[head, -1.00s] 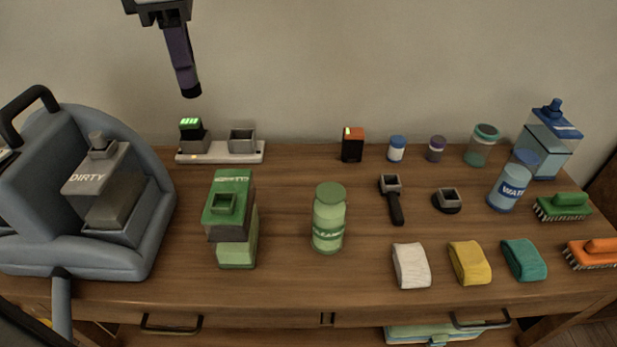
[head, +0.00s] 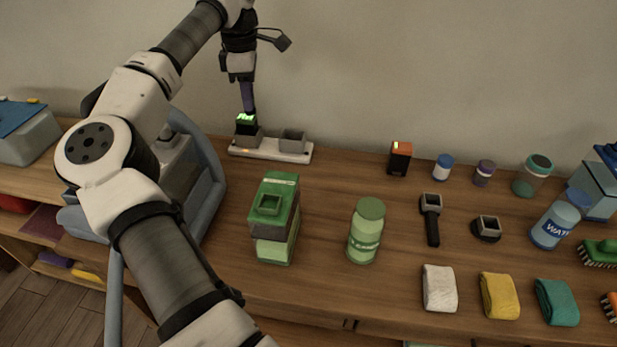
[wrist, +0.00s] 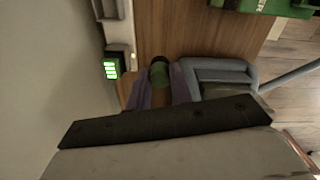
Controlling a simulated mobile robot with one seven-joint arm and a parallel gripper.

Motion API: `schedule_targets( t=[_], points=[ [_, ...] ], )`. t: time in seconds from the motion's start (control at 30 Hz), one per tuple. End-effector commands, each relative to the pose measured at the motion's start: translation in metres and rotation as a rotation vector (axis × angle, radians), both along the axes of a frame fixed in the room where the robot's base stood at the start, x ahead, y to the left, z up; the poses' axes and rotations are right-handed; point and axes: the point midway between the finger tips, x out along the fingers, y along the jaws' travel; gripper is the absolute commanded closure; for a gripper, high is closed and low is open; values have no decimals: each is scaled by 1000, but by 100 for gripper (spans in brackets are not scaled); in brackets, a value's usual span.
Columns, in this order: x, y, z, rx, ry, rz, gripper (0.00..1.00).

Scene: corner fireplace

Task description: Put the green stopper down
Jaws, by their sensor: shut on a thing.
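The green stopper (wrist: 158,70) is a small, dark green, round piece held between the purple fingers of my gripper (wrist: 158,88) in the wrist view. In the head view my gripper (head: 249,108) points down behind the charger, its tips just above the lit battery there in the picture; the stopper cannot be made out. The green tank (head: 275,220) stands on the table to the right, with a square socket on top. It shows partly at the top of the wrist view (wrist: 262,5).
A white charger (head: 270,150) with a lit battery (head: 246,126) stands near the wall. The blue-grey machine (head: 205,170) is left of it, partly behind my arm. A green bottle (head: 367,235), several small containers and folded cloths stand to the right. Bare tabletop (head: 335,180) lies between.

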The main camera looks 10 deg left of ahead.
Motion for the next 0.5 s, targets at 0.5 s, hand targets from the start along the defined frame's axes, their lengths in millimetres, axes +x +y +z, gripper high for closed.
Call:
schedule_targets(
  t=[0.5],
  points=[
    [-1,-1,-117,-5,3,0,100]
  ],
)
